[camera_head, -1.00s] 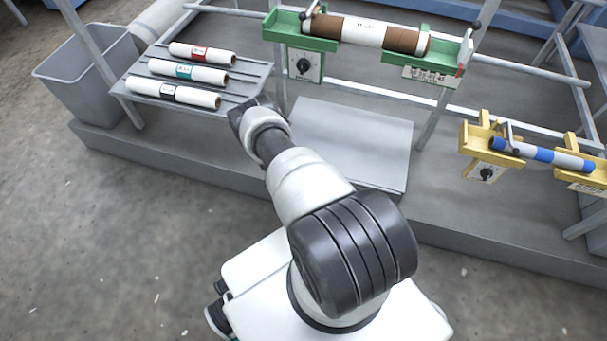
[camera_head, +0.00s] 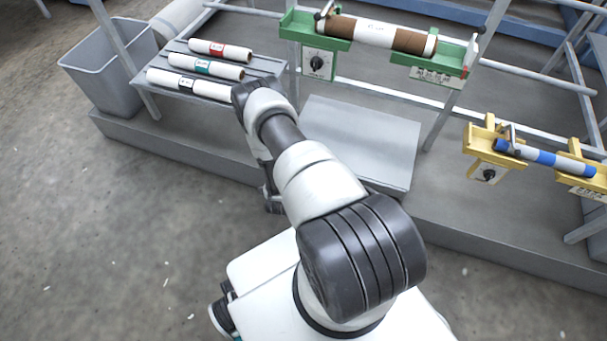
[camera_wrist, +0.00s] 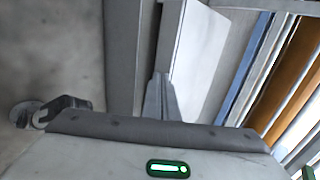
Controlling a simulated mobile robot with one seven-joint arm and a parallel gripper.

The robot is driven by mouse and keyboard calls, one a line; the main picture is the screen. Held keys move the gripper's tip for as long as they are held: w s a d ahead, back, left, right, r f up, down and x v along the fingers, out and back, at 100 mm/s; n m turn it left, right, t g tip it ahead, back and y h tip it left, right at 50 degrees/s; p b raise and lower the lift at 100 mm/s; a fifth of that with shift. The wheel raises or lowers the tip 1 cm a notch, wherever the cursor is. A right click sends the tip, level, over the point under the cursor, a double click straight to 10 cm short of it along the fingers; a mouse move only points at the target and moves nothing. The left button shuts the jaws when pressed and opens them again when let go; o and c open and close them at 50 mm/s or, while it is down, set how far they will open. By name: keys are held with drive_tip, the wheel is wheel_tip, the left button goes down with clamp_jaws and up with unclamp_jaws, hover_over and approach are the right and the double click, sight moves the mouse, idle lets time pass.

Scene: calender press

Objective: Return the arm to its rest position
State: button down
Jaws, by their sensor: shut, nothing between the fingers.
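My arm reaches up from my white base toward the rack in the head view, with the elbow bent and the forearm angled to the upper left. My gripper (camera_wrist: 160,95) shows in the wrist view as a narrow pair of fingers, shut and empty. It points at a grey step edge and a pale panel. In the head view the wrist hangs down in front of the platform, and the fingertips are mostly hidden by the arm.
A grey shelf (camera_head: 177,87) holds three white rolls with red, teal and black labels, close to my arm. A grey bin (camera_head: 105,75) stands left. A green cradle (camera_head: 327,49) holds a brown-and-white roll; a yellow cradle (camera_head: 481,159) holds a blue-and-white roll.

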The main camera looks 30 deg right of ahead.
drive_tip(key=w+a+r+n+t+y, duration=0.1)
drive_tip(key=w+a+r+n+y, duration=0.15)
drive_tip(key=w+r, duration=0.55)
drive_tip(key=w+a+r+n+y, duration=0.1)
drive_tip(key=w+a+r+n, duration=0.25)
drive_tip(key=w+r, duration=0.45)
drive_tip(key=a+r+n+y, duration=0.1)
drive_tip(key=a+r+n, duration=0.25)
drive_tip(key=r, duration=0.85)
drive_tip(key=a+r+n+y, duration=0.2)
drive_tip(key=a+r+n, duration=0.15)
drive_tip(key=r, duration=0.75)
drive_tip(key=s+a+r+n+y, duration=0.1)
drive_tip(key=s+a+r+n, duration=0.25)
drive_tip(key=s+r, duration=0.5)
drive_tip(key=s+a+r+n+y, duration=0.1)
drive_tip(key=s+a+r+n, duration=0.3)
drive_tip(key=r, duration=0.8)
drive_tip(key=s+d+r+n+g+h, duration=0.1)
drive_tip(key=s+r+n, duration=0.25)
drive_tip(key=s, duration=0.65)
drive_tip(key=s+d+r+n, duration=0.15)
drive_tip(key=s+n, duration=0.25)
drive_tip(key=s, duration=0.6)
wheel_tip(320, 180, up, 23)
drive_tip(key=p, duration=2.3)
drive_tip(key=shift+s+a, duration=0.3)
drive_tip(key=shift+a, duration=0.1)
drive_tip(key=shift+r, duration=0.1)
